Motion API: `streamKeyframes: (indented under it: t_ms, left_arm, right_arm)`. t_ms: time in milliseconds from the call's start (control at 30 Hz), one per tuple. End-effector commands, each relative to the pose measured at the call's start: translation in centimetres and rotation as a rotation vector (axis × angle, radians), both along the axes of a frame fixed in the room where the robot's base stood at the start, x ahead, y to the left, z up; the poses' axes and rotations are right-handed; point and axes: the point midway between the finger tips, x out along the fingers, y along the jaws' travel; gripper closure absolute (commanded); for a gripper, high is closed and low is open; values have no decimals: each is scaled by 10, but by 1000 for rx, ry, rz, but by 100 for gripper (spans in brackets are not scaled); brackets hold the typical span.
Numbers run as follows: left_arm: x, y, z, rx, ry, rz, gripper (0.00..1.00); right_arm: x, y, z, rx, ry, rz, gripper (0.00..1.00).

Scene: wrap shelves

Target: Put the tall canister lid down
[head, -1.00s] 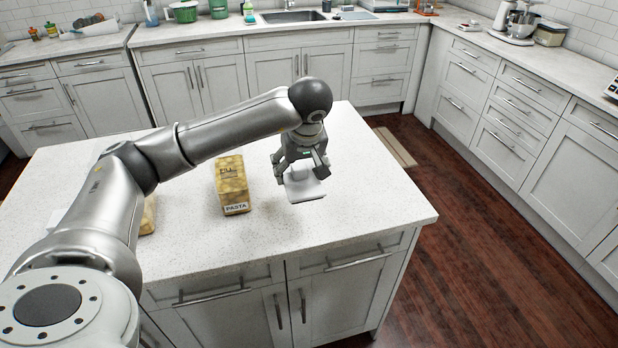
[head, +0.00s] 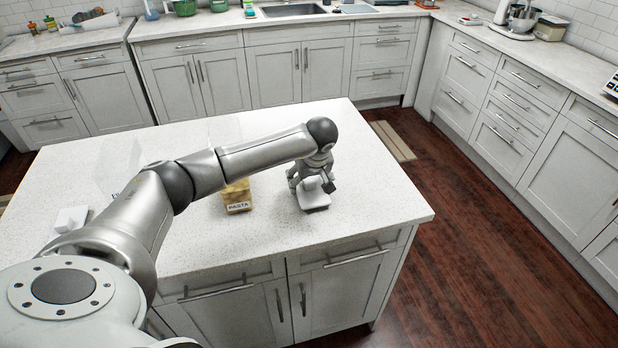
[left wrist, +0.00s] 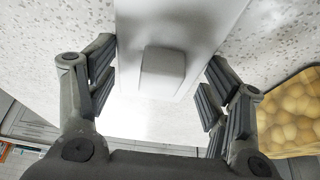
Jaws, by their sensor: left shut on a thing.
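The lid (head: 314,202) is a white, flat, square-cornered piece with a raised block-shaped knob. It is at the right part of the island in the head view, and its knob and plate (left wrist: 162,72) fill the top middle of the left wrist view. My left gripper (head: 312,184) points down over it and is shut on it, with fingers on both sides of the knob. The lid is low over the countertop; I cannot tell whether it touches. The pasta canister (head: 238,198), filled with yellow pasta, stands left of it, partly hidden by my arm. My right gripper is not in view.
The island countertop (head: 385,195) is clear right of the lid. Another white lid (head: 70,218) lies at the left. A clear, empty-looking container (head: 118,172) stands near it, partly behind my arm. The pasta (left wrist: 290,112) also shows in the left wrist view.

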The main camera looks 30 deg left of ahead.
Motion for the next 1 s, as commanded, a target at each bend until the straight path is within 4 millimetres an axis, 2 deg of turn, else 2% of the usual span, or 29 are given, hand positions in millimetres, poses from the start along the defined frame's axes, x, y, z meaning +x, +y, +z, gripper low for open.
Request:
streamKeyframes:
  t_ms: [300,333,467,833,933,1000]
  left_arm:
    - [0,0,-4,1,-2,1,53]
    - [0,0,-3,1,-1,1,24]
    - [0,0,-3,1,-1,1,7]
    - [0,0,-2,1,-1,1,6]
    - [0,0,3,0,0,1,6]
    - [-1,-2,9,1,-4,0,6]
  right_arm:
    - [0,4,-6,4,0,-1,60]
    - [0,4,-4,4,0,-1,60]
    - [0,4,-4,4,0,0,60]
    - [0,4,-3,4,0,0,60]
    - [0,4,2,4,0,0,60]
    - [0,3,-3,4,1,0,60]
